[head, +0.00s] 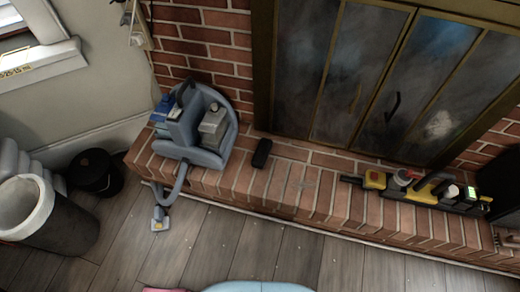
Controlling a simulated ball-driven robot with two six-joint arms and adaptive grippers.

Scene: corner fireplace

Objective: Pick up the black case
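A small black case (261,153) lies on the brick hearth, in the head view just left of the middle. It is a dark oblong block set at a slant, just right of a grey-blue machine and in front of the fireplace doors. Nothing covers it. Neither of my grippers is in view.
The grey-blue machine (187,138) with a hose stands on the brick hearth (310,190). A yellow and black tool (424,192) lies at right. A lined bin (78,236) and a round black container (96,174) stand at left. The wooden floor (240,245) in front is mostly clear.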

